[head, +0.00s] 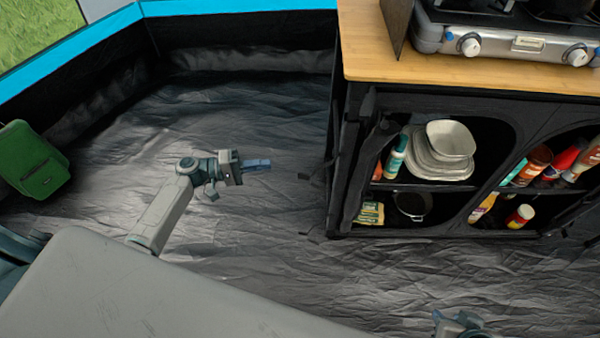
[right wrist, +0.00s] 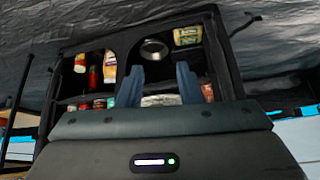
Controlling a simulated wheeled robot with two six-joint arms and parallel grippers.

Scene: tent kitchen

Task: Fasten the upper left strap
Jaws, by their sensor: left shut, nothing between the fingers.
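The black fabric cabinet (head: 436,232) stands at right in the head view, its front openings uncovered. A dark strap end (head: 304,175) sticks out from its left side at mid height, and another dark strap end (head: 306,234) lies near its bottom left corner. The rolled dark cover (head: 378,135) hangs at its left front edge. My left gripper (head: 257,164) is shut and empty, left of the upper strap end and apart from it. My right gripper (head: 437,315) is at the bottom edge, mostly cut off. In the right wrist view (right wrist: 158,70) its fingers are apart, facing the cabinet, with nothing visibly held.
Plates (head: 440,165), a pan (head: 412,205) and several bottles fill the shelves. A stove (head: 510,40) sits on the wooden top (head: 400,65). A green bag (head: 35,160) stands at far left. The dark groundsheet (head: 255,110) between is clear.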

